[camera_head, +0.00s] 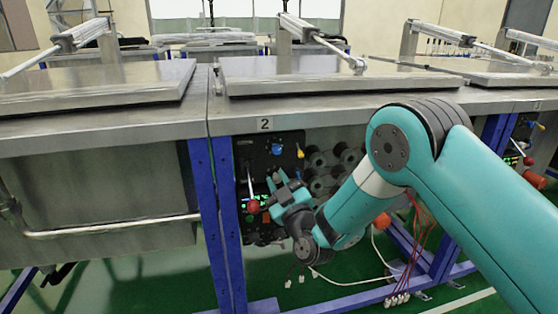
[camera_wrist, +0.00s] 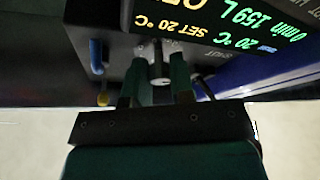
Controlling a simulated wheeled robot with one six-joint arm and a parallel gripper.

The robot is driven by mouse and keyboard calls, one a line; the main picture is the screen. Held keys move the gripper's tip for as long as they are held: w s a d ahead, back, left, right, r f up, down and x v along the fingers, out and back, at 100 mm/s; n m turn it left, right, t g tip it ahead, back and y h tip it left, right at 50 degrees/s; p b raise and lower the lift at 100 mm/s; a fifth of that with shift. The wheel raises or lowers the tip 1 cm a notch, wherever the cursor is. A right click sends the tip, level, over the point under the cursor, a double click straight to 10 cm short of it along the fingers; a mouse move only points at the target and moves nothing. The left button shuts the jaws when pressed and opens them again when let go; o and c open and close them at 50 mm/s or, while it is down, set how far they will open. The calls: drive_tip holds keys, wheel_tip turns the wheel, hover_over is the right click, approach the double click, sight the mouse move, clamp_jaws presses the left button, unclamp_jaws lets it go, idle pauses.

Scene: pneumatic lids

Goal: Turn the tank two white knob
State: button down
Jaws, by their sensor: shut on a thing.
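Tank two (camera_head: 265,125) stands in the middle of the head view, marked with a "2" plate. Its dark control panel (camera_head: 246,149) hangs below the top edge. My gripper (camera_head: 276,183) is at this panel, near the green display. In the wrist view, its two green fingers are on either side of a small white knob (camera_wrist: 158,72), just below the lit display (camera_wrist: 205,30), which appears upside down. The fingers are shut on the knob. In the head view the knob is hidden by my gripper.
A red ball-ended lever (camera_head: 253,206) hangs just left of my gripper. A blue knob (camera_head: 277,149) and a yellow-tipped lever (camera_head: 300,152) are above it. A blue frame post (camera_head: 227,200) stands left of the panel. Black round fittings (camera_head: 316,160) are to the right.

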drive_tip(key=m+p, duration=0.1)
drive_tip(key=m+h+p, duration=0.1)
drive_tip(key=m+p, duration=0.1)
drive_tip(key=m+t+p, duration=0.1)
drive_tip(key=p, duration=0.1)
drive_tip(key=shift+a+r+h, duration=0.15)
drive_tip(key=shift+r+h, duration=0.15)
drive_tip(key=shift+f+m+t+h+p, duration=0.15)
drive_tip(key=shift+m+t+h+p, duration=0.25)
drive_tip(key=shift+m, duration=0.85)
drive_tip(key=shift+f+m+t+h+p, duration=0.2)
drive_tip(key=shift+m+h+p, duration=0.4)
drive_tip(key=shift+m, duration=0.65)
drive_tip(key=shift+h, duration=0.3)
drive_tip(key=c, duration=1)
unclamp_jaws()
drive_tip(key=shift+s, duration=0.1)
